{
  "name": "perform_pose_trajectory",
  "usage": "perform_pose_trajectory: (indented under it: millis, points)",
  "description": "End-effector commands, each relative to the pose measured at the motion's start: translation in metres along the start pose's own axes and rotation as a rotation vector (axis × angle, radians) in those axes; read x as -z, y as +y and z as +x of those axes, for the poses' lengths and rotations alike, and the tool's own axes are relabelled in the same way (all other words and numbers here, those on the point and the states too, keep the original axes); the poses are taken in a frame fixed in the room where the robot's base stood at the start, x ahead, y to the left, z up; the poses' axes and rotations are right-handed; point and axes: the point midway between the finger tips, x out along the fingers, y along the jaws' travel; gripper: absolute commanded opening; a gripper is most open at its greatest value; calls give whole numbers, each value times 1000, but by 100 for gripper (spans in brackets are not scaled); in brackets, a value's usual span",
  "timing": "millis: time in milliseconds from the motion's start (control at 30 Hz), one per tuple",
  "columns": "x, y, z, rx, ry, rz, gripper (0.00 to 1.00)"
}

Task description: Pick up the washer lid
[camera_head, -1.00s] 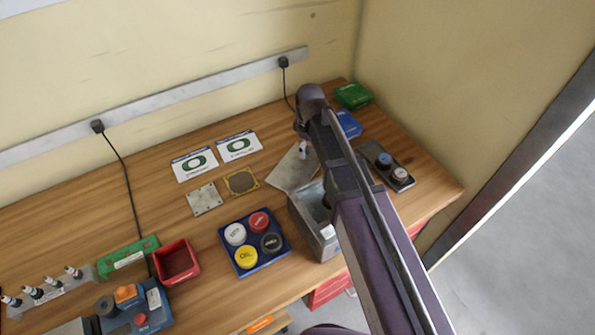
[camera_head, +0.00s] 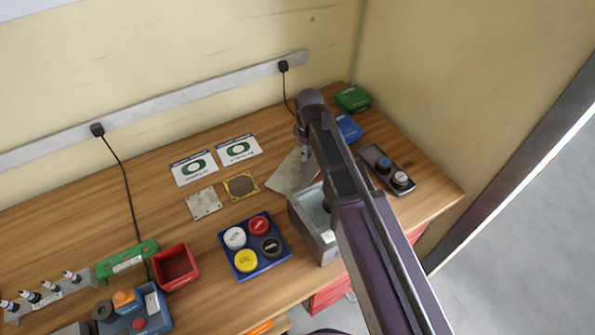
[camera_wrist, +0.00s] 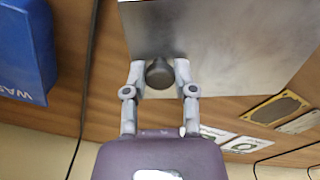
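The washer lid (camera_head: 288,174) is a flat grey metal plate on the wooden bench, behind the open grey washer box. In the wrist view, the lid (camera_wrist: 225,40) fills the upper middle, with a dark round knob (camera_wrist: 159,73). My gripper (camera_wrist: 160,70) has one finger on each side of the knob, close against it with hardly any gap. It appears shut on the knob. The lid looks at or very near bench level; I cannot tell any small gap below it. In the head view my arm hides part of the lid and most of my gripper (camera_head: 305,152).
The washer box (camera_head: 302,215) stands in front of the lid. A blue box (camera_head: 348,127), a green box (camera_head: 353,98) and a dark tray with knobs (camera_head: 386,168) are to the right. A blue tray of coloured caps (camera_head: 238,272) and a red bin (camera_head: 176,266) are left.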

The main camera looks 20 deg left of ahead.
Motion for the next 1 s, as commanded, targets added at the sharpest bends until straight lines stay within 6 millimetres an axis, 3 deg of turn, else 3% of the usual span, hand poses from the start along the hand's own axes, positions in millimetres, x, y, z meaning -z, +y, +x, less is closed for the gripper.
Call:
perform_pose_trajectory:
  millis: [567,1000]
  points:
    - [0,0,-6,0,0,-1,0]
    - [0,0,-41,0,0,-1,0]
